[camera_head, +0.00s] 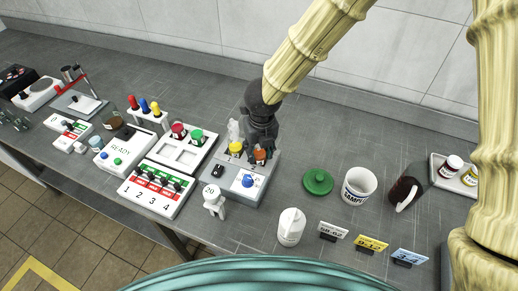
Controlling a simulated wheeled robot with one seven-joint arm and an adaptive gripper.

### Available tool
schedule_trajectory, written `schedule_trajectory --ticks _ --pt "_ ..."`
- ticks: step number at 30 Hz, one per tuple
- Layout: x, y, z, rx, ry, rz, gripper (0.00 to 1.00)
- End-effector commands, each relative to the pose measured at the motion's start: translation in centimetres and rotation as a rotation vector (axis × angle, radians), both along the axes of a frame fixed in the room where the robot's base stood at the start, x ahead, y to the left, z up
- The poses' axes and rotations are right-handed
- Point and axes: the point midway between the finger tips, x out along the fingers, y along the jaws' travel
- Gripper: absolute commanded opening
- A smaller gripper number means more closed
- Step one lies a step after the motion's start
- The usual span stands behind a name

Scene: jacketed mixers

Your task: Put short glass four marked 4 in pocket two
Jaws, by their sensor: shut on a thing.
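My gripper (263,143) points down over the white-and-grey unit with a blue knob (248,182). Its fingers are closed around a small orange-topped glass (260,157) at the unit's right side. The fingers hide much of this glass, and no number on it can be read. I cannot tell whether it is fully seated in a pocket or slightly raised. A yellow-topped glass (236,148) stands just left of it in the same unit. Red (178,131) and green (197,136) topped glasses stand in the white tray (180,156) to the left.
A panel numbered 1 to 4 (150,190) lies at the left front. A small white figure-like object marked 20 (213,200), a white bottle (291,226), a green lid (318,182) and a white tub (358,187) stand around the unit. Bare bench lies behind it.

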Motion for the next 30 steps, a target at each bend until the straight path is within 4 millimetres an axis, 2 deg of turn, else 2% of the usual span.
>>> schedule_trajectory --ticks 8,9,12,20,22,24,30 --pt "0.01 0.0 -0.03 0.0 0.0 0.0 0.13" --pt "0.01 0.0 -0.03 0.0 0.0 0.0 0.45" --pt "0.0 0.0 -0.03 0.0 0.0 0.0 0.63" --pt "0.0 0.0 -0.05 0.0 0.0 0.0 0.66" --pt "0.0 0.0 -0.05 0.0 0.0 0.0 0.79" --pt "-0.01 0.0 -0.05 0.0 0.0 0.0 0.86" --pt "0.0 0.0 -0.05 0.0 0.0 0.0 0.86"
